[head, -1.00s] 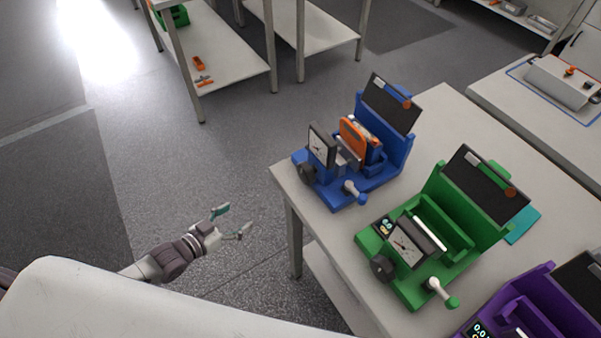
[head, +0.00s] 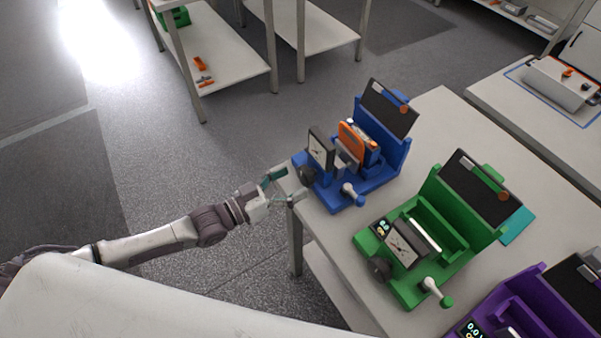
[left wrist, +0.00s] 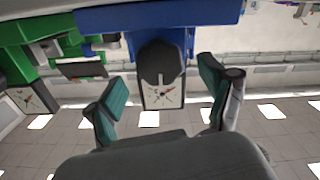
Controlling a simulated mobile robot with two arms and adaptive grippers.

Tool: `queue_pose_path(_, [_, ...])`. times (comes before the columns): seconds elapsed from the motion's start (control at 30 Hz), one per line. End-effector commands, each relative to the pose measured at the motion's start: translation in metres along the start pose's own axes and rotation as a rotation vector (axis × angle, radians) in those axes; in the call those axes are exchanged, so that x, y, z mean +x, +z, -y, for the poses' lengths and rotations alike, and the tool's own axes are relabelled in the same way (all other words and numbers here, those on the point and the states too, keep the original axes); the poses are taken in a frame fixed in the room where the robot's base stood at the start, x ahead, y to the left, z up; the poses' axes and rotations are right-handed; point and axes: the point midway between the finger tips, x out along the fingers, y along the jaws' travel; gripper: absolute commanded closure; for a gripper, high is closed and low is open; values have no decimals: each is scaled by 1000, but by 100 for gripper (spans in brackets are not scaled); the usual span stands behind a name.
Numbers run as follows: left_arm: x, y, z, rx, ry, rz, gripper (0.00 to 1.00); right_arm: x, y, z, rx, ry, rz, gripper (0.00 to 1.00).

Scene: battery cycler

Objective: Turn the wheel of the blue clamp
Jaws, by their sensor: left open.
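The blue clamp (head: 345,195) stands on the near left corner of the table, with an orange-framed part in it and a gauge (head: 320,150) at its left end. Its dark wheel (head: 307,175) sits low on the left end, below the gauge. My left gripper (head: 290,184) is open and empty at the table's corner, just left of the wheel. In the left wrist view, which looks upside down, the wheel (left wrist: 159,65) lies between the two spread teal fingers, with no visible contact. My right gripper is not in view.
A green clamp (head: 440,250) and a purple clamp (head: 525,305) stand on the same white table (head: 445,115), nearer and to the right. The blue clamp's crank handle (head: 353,194) sticks out towards the front. Open floor lies left of the table.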

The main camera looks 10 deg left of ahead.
Motion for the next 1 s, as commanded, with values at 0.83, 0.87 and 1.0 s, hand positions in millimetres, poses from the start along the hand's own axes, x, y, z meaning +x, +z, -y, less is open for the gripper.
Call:
queue_pose_path(0.83, [28, 1, 0, 1, -1, 1, 63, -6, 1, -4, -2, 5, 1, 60])
queue_pose_path(0.87, [28, 1, 0, 1, -1, 1, 68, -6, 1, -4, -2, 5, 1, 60])
queue_pose_path(1.0, [28, 0, 0, 2, -1, 1, 78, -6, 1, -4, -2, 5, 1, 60])
